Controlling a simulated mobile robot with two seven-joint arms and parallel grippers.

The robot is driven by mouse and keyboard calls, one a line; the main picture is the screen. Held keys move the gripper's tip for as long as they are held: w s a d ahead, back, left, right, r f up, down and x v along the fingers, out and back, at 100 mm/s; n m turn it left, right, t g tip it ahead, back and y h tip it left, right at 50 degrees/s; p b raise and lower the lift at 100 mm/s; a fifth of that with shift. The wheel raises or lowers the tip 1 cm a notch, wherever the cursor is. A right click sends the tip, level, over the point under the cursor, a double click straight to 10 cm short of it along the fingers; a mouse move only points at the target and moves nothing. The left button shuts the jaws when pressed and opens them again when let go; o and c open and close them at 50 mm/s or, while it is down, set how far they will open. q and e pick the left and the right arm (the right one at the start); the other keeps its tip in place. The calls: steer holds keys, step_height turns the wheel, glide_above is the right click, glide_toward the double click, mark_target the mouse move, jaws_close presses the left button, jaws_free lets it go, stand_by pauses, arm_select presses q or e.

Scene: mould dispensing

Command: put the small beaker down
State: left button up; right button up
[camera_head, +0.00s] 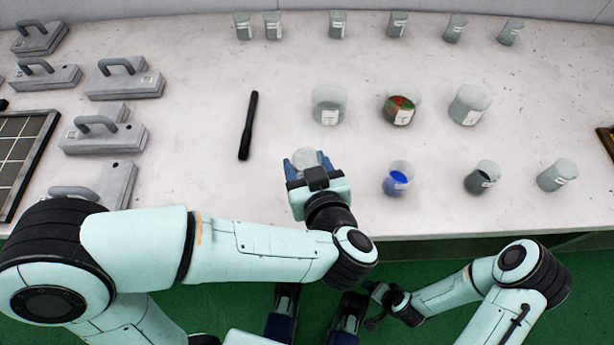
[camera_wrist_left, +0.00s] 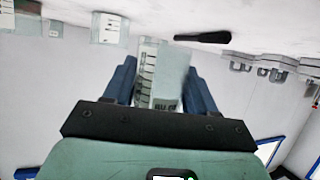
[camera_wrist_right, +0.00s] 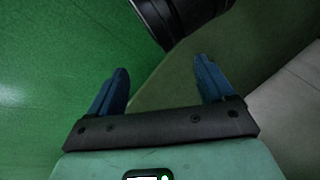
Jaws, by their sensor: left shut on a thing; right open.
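My left gripper (camera_head: 304,160) is at the front middle of the white table (camera_head: 200,200), shut on a small clear beaker (camera_wrist_left: 160,75). In the left wrist view the beaker stands between the two blue fingers, with black graduation marks and a label showing. In the head view the beaker is mostly hidden by the fingers and wrist; only its pale rim shows. I cannot tell whether its base touches the table. My right gripper (camera_wrist_right: 162,85) is open and empty, below the table's front edge over the green floor.
Right of my left gripper stand a beaker with blue contents (camera_head: 397,183), a dark one (camera_head: 481,180) and a clear one (camera_head: 556,176). Behind are larger beakers, including one with red-green contents (camera_head: 399,108). A black rod (camera_head: 248,126) lies left. Handled grey blocks (camera_head: 124,80) fill the far left.

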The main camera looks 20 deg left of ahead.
arm_select(q)
step_height(320, 180, down, 5)
steer(key=shift+r+b, duration=0.15)
steer(key=shift+b, duration=0.85)
steer(key=shift+r, duration=0.1)
arm_select(e)
steer(key=f, duration=0.1)
steer(key=d+f, duration=0.1)
steer(key=f, duration=0.1)
steer(key=shift+w+d, duration=0.2)
steer(key=shift+w, duration=0.1)
arm_select(q)
steer(key=o, duration=1.1)
steer(key=shift+c, duration=0.2)
steer(key=p+v, duration=0.2)
steer(key=v, duration=0.2)
steer(key=shift+d+r, duration=0.1)
steer(key=shift+r, duration=0.05)
steer(key=p+v, duration=0.2)
steer(key=v, duration=0.5)
steer(key=shift+s, duration=0.45)
arm_select(e)
steer(key=s+a+r, duration=0.2)
steer(key=s+r, duration=0.1)
steer(key=r, duration=0.1)
steer(key=shift+s+a+r+g, duration=0.15)
steer(key=shift+a+r+g, duration=0.2)
steer(key=shift+a+g, duration=0.05)
